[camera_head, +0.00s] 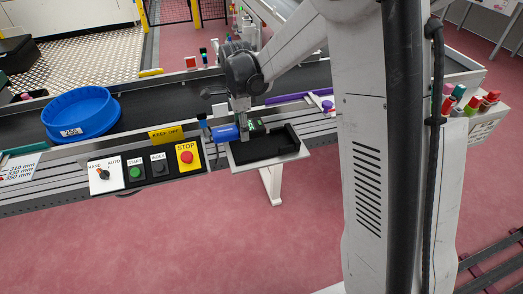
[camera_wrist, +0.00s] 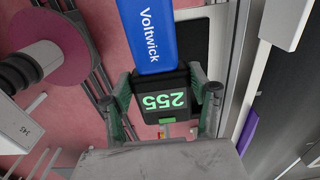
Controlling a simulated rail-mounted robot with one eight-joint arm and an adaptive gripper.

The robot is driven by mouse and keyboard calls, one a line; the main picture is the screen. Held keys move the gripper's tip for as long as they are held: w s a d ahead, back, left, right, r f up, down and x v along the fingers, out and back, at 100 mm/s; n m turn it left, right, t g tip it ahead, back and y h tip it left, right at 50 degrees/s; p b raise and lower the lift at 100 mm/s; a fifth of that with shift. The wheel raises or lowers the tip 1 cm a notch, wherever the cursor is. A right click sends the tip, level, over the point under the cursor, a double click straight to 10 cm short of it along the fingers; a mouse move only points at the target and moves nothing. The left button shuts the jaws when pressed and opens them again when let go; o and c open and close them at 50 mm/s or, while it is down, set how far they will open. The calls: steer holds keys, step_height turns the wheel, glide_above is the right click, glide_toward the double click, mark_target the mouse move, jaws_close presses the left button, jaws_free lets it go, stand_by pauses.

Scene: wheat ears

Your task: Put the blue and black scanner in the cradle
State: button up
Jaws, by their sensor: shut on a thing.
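The scanner (camera_wrist: 150,32) has a blue body marked "Voltwick" and a black head with a green "255" display. In the wrist view my gripper (camera_wrist: 165,95) is shut on the black head, one finger on each side. In the head view the blue part of the scanner (camera_head: 228,133) points left from my gripper (camera_head: 245,122). The cradle looks to be the black open tray (camera_head: 262,148) on a pale shelf at the conveyor's front edge. The scanner is at its left end, seemingly above it; I cannot tell whether they touch.
A yellow-and-red stop button (camera_head: 186,156) and control panel stand left of the shelf. A blue round tub (camera_head: 80,114) sits on the conveyor. A purple bar (camera_head: 295,97) lies behind the tray. A dark pink disc (camera_wrist: 50,50) shows at left in the wrist view.

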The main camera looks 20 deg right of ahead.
steer(key=b, duration=0.2)
glide_above(268, 144)
step_height(268, 144, down, 7)
steer(key=shift+f, duration=0.1)
steer(key=shift+f+b, duration=0.65)
steer(key=shift+f, duration=1.25)
steer(key=shift+f, duration=0.1)
steer(key=shift+f, duration=0.1)
steer(key=o, duration=1.3)
steer(key=shift+o, duration=0.3)
